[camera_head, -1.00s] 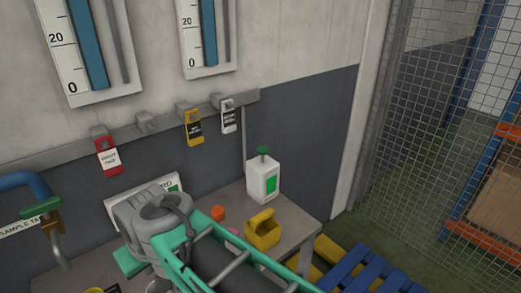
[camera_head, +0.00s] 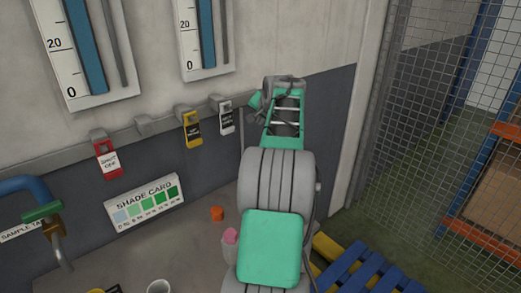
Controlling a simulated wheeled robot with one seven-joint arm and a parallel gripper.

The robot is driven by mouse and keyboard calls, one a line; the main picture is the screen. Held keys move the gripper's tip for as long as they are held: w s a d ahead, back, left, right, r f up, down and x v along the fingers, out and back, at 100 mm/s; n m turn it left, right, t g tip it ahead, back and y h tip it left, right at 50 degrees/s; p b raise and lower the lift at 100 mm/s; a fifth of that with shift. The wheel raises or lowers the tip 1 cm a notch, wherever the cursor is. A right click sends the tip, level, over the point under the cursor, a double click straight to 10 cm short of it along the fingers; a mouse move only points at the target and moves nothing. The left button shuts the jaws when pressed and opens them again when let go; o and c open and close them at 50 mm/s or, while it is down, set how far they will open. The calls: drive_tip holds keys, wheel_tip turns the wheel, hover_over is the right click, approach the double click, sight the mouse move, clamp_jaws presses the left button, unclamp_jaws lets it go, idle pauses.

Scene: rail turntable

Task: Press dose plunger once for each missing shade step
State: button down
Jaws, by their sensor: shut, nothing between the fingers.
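The shade card (camera_head: 145,203) leans at the wall at the back of the bench. It shows a row of swatches from pale blue on the left to dark green on the right. The dose bottle and its plunger are not visible now; my raised arm covers that part of the bench. A cup with pink on top (camera_head: 230,238) stands just left of my arm, partly covered by it. The end of my arm reaches up near the wall rail. My gripper's fingers cannot be made out, so its contact with anything is hidden.
The bench (camera_head: 195,255) has free room left of the pink cup. An orange cap (camera_head: 217,213) and a white cup (camera_head: 158,287) are on it. A sample tap (camera_head: 50,228) is at the left. Tags hang on the wall rail (camera_head: 70,149). A mesh fence (camera_head: 415,140) stands at the right.

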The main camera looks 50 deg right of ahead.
drive_tip(key=shift+s+d, duration=0.1)
drive_tip(key=shift+d, duration=0.15)
wheel_tip(320, 180, down, 8)
drive_tip(key=b, duration=0.6)
drive_tip(key=shift+r+b, duration=0.2)
drive_tip(key=shift+b, duration=0.15)
drive_tip(key=shift+f, duration=0.55)
drive_tip(key=shift+b, duration=0.3)
idle(0.7)
drive_tip(key=shift+f, duration=0.4)
